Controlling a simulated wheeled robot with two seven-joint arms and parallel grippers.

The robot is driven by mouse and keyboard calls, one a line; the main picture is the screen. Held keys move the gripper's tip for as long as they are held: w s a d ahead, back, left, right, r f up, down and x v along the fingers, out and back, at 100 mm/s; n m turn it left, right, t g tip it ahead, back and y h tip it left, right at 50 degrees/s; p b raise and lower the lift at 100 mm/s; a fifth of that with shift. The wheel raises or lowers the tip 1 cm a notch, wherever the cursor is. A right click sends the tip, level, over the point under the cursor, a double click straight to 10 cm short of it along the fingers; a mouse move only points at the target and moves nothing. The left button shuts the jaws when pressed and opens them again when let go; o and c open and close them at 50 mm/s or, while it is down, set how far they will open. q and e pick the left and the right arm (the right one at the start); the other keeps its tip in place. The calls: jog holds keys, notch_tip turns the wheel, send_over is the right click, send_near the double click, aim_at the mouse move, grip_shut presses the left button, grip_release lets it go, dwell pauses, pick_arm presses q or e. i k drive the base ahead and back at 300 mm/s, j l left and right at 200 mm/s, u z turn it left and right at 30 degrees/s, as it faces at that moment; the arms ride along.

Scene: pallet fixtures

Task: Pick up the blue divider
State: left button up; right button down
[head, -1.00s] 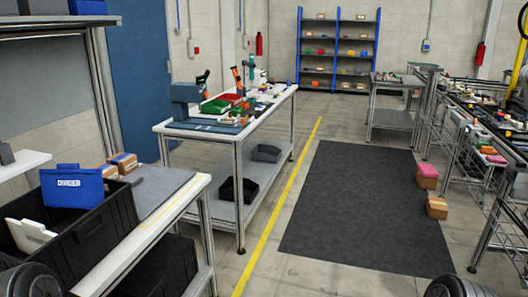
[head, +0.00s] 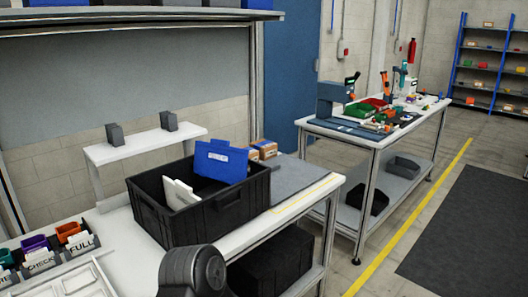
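The blue divider (head: 221,161) stands upright and slightly tilted in a black crate (head: 222,213), its top above the rim and a white label on its face. Its lower part is hidden inside the crate. A white divider (head: 181,193) leans in the same crate, nearer the left. The crate sits on a white workbench (head: 150,263). A dark rounded part of my own arm shows at the bottom, in front of the bench. Neither of my grippers is in view.
Small bins with labels (head: 45,256) line the bench at the left. A white raised shelf (head: 145,145) and cardboard boxes (head: 264,148) stand behind the crate. A grey mat (head: 298,175) lies right of it. A second bench (head: 370,135) stands further right.

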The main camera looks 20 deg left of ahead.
aim_at(217, 160)
jog(key=u, duration=1.1)
jog(key=i+l, duration=0.25)
jog(key=i+l+u, duration=0.15)
jog(key=l, duration=0.25)
jog(key=i+l, duration=0.35)
jog(key=i+l+u, duration=0.15)
jog(key=l, duration=0.25)
jog(key=i+l, duration=0.3)
jog(key=i+l+u, duration=0.15)
jog(key=l, duration=0.35)
jog(key=i+l, duration=0.3)
jog(key=i+l+u, duration=0.1)
jog(key=l, duration=0.4)
jog(key=l+z, duration=0.3)
jog(key=i+j+u, duration=0.1)
jog(key=j+u, duration=0.25)
jog(key=i, duration=0.15)
